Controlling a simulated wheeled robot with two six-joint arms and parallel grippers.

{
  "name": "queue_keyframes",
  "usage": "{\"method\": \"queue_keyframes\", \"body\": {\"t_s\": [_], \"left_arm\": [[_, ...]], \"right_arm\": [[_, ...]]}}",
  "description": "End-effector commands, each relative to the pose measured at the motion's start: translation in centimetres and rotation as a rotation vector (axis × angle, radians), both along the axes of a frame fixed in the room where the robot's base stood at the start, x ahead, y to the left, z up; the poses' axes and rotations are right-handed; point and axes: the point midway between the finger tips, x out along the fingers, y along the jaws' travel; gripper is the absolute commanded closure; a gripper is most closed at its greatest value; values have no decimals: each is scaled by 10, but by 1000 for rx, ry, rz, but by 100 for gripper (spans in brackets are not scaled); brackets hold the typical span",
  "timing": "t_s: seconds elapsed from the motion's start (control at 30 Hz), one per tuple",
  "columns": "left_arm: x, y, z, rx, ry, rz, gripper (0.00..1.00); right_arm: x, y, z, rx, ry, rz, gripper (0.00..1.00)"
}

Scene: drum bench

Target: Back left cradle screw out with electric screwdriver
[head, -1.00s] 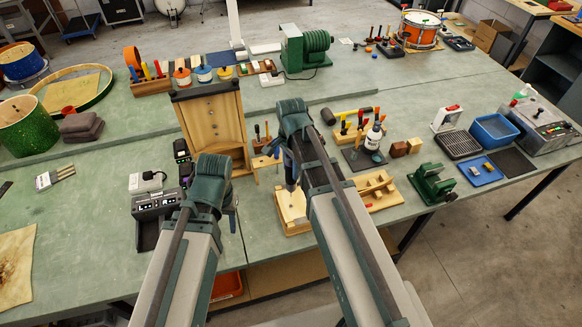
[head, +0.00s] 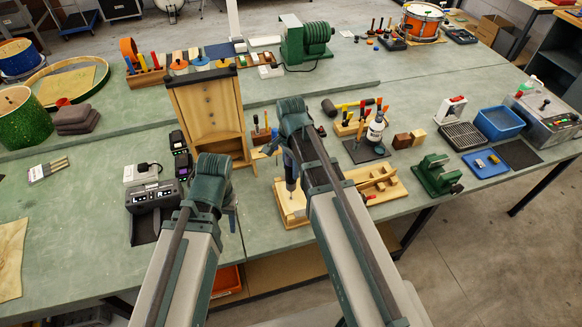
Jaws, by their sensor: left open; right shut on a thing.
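My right gripper (head: 285,150) is shut on the electric screwdriver (head: 290,172), a grey and dark tool held upright, bit downward. Its lower end is over a pale wooden block (head: 291,208) near the bench's front edge, which looks like the cradle. My forearm hides part of that block. The back left screw is too small to make out, and I cannot tell whether the bit touches it.
A tall wooden panel stand (head: 207,110) rises behind the block. A dark charger station (head: 153,196) stands to the left. A wooden jig (head: 378,186) and a green vise (head: 437,175) lie to the right.

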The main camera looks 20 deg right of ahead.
Motion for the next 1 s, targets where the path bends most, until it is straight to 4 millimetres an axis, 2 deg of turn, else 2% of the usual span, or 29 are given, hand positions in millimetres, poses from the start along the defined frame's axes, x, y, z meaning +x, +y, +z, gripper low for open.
{"method": "queue_keyframes", "body": {"t_s": [1.0], "left_arm": [[0, 0, -5, 0, 0, 0, 50]], "right_arm": [[0, 0, -5, 0, 0, 0, 100]]}}
